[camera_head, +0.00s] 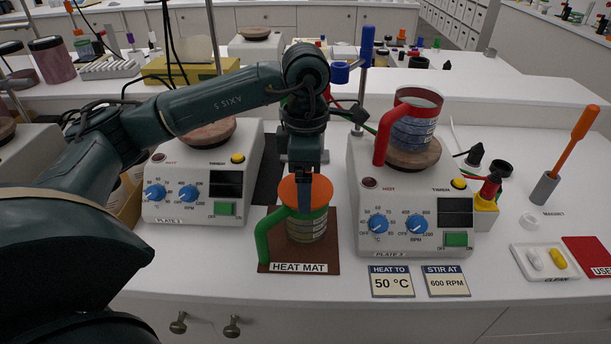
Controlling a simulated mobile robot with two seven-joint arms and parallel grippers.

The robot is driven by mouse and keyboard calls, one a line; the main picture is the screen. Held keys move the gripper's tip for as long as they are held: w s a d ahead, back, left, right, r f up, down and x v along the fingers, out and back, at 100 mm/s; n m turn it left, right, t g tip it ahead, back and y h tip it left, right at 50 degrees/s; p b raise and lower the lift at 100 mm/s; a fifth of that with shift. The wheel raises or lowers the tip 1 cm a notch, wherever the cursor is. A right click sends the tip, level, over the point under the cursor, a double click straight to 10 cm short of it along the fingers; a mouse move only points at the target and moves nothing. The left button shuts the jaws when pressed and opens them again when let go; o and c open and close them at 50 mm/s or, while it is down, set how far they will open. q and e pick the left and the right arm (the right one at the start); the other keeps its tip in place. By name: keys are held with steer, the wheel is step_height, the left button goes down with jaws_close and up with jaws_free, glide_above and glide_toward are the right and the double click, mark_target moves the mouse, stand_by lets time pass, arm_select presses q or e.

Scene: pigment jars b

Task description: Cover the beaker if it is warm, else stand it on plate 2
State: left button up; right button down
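A glass beaker (307,230) with a green handle (264,238) stands on the brown heat mat (327,262). A round orange lid (318,189) lies over its mouth. My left gripper (303,200) points straight down at the lid, its fingertips at the lid's middle. The fingers look close together, but I cannot tell whether they grip anything there. Plate 2 (169,209), a white hotplate stirrer at left, has a bare-looking round top (210,134), partly behind my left arm. My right gripper is not in view.
Plate 3 (376,243) at right bears a beaker (412,132) with a red handle and blue contents. Signs reading 50 °C (391,282) and 600 RPM (446,283) lie in front. At right are a small tray (548,265) and an orange-handled rod in a holder (545,190).

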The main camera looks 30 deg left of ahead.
arm_select(q)
steer(key=shift+f, duration=0.3)
steer(key=o, duration=0.7)
steer(key=shift+o, duration=0.2)
steer(key=shift+r+p, duration=0.55)
steer(key=shift+r, duration=0.65)
steer(key=shift+r+p, duration=1.15)
steer(key=shift+r, duration=0.75)
